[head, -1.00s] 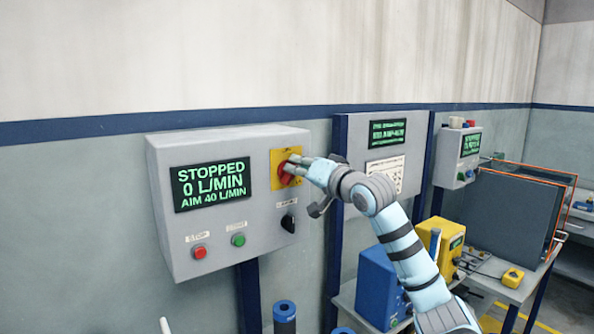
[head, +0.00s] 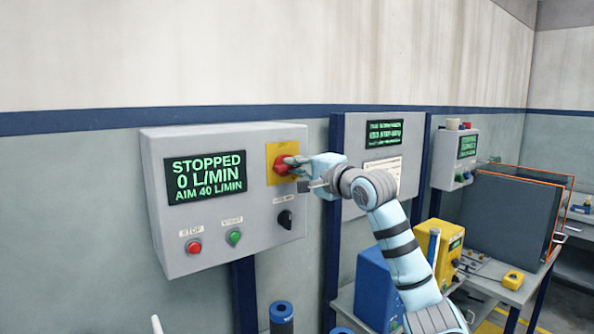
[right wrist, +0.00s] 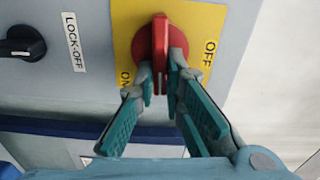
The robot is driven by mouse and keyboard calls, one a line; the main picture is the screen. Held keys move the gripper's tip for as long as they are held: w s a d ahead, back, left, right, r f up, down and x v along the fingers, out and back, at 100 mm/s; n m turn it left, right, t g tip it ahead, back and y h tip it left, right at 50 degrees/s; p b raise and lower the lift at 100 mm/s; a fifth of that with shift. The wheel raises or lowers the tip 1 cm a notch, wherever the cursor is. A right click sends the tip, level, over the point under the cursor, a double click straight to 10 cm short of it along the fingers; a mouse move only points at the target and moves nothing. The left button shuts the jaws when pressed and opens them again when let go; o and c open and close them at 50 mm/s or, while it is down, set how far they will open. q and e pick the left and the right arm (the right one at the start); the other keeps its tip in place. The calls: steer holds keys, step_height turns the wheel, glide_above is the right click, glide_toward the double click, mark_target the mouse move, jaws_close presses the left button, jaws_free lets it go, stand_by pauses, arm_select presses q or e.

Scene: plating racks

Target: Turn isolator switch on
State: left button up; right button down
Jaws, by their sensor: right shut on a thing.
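The isolator switch is a red rotary handle (head: 283,164) on a yellow plate (head: 274,150), at the upper right of the grey control box (head: 230,262). In the right wrist view the red handle (right wrist: 158,42) stands upright in the picture, with ON marked left of it and OFF right. My right gripper (head: 298,165) reaches in from the right. In the right wrist view its fingers (right wrist: 161,78) are on either side of the handle, shut on it. The box's display (head: 205,177) reads STOPPED, 0 L/MIN, AIM 40 L/MIN. My left gripper is not in view.
Below the display are a red stop button (head: 194,247) and a green start button (head: 234,236). A black knob (head: 285,219) is close below the switch, labelled LOCK-OFF in the right wrist view. Another panel (head: 355,140) stands behind my right arm. The wall above is clear.

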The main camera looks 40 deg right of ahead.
steer(key=shift+m, duration=0.5)
steer(key=c, duration=1.7)
jaws_free()
steer(key=shift+d+f, duration=0.1)
step_height(320, 180, up, 10)
steer(key=shift+r, duration=0.1)
